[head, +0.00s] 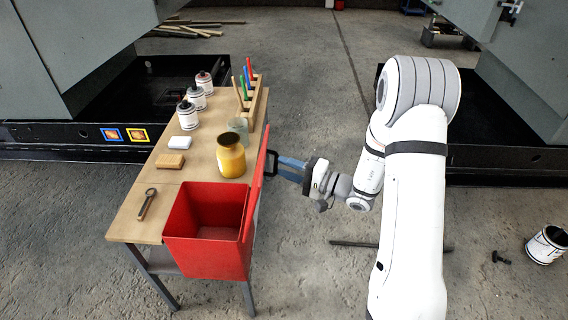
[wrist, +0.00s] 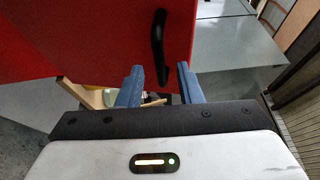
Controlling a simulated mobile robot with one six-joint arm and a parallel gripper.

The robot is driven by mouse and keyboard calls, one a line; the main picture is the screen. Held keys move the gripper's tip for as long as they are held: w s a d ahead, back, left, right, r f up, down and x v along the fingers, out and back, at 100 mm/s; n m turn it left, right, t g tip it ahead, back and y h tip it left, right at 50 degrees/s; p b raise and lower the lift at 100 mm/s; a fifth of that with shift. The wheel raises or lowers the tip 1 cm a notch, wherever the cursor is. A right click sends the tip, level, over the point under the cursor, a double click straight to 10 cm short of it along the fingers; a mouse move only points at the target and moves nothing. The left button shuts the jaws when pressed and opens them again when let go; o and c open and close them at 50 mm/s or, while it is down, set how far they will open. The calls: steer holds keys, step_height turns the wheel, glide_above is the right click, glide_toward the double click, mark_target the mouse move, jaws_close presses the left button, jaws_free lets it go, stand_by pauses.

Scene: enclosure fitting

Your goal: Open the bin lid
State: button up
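The red bin (head: 206,256) stands at the front end of the workbench, and its inside shows from above. Its red lid (head: 257,180) stands steeply upright along the bin's right side. In the wrist view the lid (wrist: 90,35) fills the upper left. A black handle (wrist: 157,42) is on the lid's outer face. My gripper (head: 282,166) is right of the lid, close to the handle. In the wrist view my gripper (wrist: 160,70) has its two blue fingers apart, with the handle's lower end showing between the tips. Contact cannot be told.
On the workbench (head: 128,215) are a yellow jar (head: 231,158), a glass (head: 238,128), a wooden block (head: 170,161), a white block (head: 186,142), a wrench (head: 147,204), several cans and a rack of coloured tools (head: 252,100). Floor right of the bench is mostly clear.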

steer(key=shift+x, duration=1)
steer(key=shift+c, duration=0.3)
jaws_close()
